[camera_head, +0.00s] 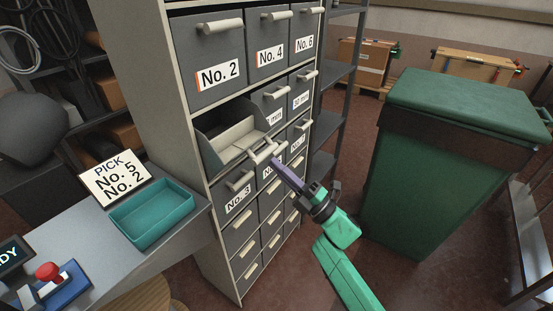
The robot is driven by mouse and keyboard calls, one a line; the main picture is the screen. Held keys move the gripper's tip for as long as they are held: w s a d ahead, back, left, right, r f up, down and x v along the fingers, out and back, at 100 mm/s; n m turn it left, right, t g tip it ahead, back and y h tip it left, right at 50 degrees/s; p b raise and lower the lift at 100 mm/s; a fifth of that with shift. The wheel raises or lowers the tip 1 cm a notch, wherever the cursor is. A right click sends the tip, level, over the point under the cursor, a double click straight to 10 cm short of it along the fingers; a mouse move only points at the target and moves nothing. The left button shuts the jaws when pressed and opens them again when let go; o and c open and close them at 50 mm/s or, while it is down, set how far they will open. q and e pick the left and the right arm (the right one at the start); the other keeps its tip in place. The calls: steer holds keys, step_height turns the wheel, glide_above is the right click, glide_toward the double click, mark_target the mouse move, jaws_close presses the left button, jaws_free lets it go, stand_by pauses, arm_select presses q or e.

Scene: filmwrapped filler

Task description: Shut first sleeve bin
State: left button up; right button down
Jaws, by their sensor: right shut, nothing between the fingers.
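One bin (231,140) in the left column of the grey cabinet is pulled out, in the row below bin No. 2 (212,70). My right gripper (278,162) comes up from the lower right, shut and empty. Its tip is at or very near the front of the open bin, by the handle; I cannot tell if they touch. The left gripper is not in view.
The other bins, such as No. 4 (270,50) and No. 3 (238,196), look shut. A teal tray (151,238) and a PICK sign (115,178) stand on the bench at left. A big green bin (430,180) stands at right. Floor is free between it and the cabinet.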

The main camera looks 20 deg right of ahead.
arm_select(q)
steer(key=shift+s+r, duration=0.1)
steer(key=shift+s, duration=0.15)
arm_select(e)
steer(key=shift+w+a+r, duration=0.15)
steer(key=shift+w+a, duration=0.15)
steer(key=shift+w, duration=0.1)
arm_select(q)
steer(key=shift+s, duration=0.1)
